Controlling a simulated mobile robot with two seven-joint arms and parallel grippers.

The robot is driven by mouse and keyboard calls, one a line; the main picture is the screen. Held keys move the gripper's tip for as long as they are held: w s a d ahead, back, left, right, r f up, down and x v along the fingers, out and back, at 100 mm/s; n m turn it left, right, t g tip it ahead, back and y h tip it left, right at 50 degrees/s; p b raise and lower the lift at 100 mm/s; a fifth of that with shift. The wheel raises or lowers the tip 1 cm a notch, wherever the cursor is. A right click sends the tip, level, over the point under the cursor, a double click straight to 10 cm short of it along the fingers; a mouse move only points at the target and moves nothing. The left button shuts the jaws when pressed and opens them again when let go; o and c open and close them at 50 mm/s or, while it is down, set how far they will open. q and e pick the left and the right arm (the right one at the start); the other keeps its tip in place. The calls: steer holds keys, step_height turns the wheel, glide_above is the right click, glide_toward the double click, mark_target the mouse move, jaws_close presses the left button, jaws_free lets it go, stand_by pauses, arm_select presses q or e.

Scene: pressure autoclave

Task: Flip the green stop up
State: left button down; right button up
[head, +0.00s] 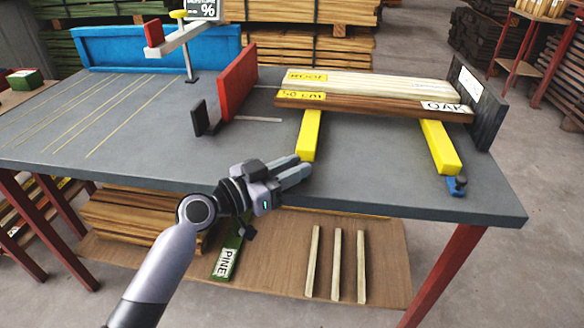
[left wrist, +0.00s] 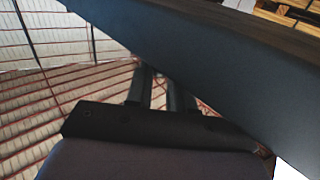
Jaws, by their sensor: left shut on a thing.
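A green piece labelled PINE (head: 228,258), likely the green stop, slants down below the table's front edge; my left arm hides its upper end. A small dark knob (head: 250,233) shows beside it. My left gripper (head: 305,172) is at the front edge, to the right of and above the green piece, with its fingertips by the near end of the left yellow bar (head: 309,138). Its fingers are close together; what they hold is hidden. In the left wrist view the fingers (left wrist: 160,85) reach the dark table slab (left wrist: 210,75). My right gripper is not in view.
The grey table (head: 250,155) carries a red upright plate (head: 238,80), boards (head: 375,82) across two yellow bars, and a blue piece (head: 455,186) at the right bar's end. Timber lies on the shelf (head: 385,245) below.

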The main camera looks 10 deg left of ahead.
arm_select(q)
steer(key=shift+w+r+n+g+y+p, duration=0.3)
steer(key=shift+r+n+g+p, duration=0.2)
steer(key=shift+p, duration=1.35)
steer(key=shift+w+r+n+g+y+p, duration=0.15)
steer(key=shift+r+n+g+y+p, duration=0.35)
steer(key=shift+p, duration=1.3)
steer(key=n+g+p, duration=0.1)
steer(key=p, duration=0.2)
steer(key=shift+w+r, duration=0.4)
steer(key=shift+w+n+g+y+p, duration=0.2)
steer(key=shift+n+g+y+p, duration=0.15)
steer(key=shift+p, duration=0.45)
steer(key=shift+w+n+g+p, duration=0.25)
steer(key=shift+g+p, duration=0.1)
steer(key=shift+p, duration=0.25)
steer(key=c, duration=1)
jaws_free()
